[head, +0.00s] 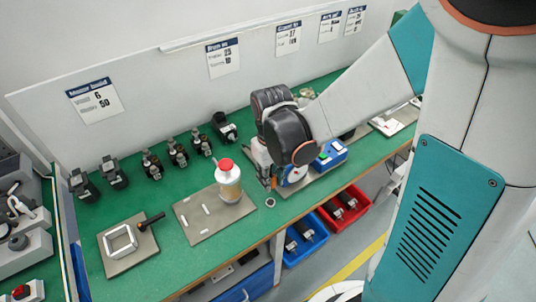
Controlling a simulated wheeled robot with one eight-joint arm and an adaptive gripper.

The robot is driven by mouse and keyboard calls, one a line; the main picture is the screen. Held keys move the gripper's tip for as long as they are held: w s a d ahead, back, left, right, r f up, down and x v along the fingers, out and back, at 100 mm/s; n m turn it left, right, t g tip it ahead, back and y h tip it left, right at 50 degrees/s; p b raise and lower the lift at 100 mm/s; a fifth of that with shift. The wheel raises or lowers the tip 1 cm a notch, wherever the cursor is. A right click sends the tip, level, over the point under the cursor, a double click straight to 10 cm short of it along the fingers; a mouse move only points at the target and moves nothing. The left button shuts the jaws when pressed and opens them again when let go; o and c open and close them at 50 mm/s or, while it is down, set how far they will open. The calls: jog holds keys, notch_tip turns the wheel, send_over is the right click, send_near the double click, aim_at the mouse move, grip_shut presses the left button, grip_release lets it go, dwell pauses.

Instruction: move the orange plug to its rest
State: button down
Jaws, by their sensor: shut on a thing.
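My gripper (268,184) is low over the green bench, just left of a blue unit with a white round face (293,175). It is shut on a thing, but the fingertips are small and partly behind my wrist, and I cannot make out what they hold. I see no plug clearly. A small black-handled piece with a trace of orange (152,220) lies at the right side of a white square frame (121,240) on a grey plate at the bench's front left. I cannot tell which part is the plug's rest.
A white bottle with a red cap (228,182) stands on a grey plate (195,224) left of my gripper. Several black fittings (152,165) line the back. A blue bin (305,240) and a red bin (343,212) sit below the front edge. A wall panel (150,105) rises behind.

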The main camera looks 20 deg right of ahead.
jog(key=shift+f+b, duration=1.7)
jog(key=shift+f, duration=0.5)
jog(key=shift+f, duration=0.1)
jog(key=shift+f+b, duration=1.1)
jog(key=shift+f, duration=0.05)
jog(key=shift+f, duration=0.1)
jog(key=shift+f, duration=0.35)
jog(key=shift+f, duration=0.75)
dwell(0.4)
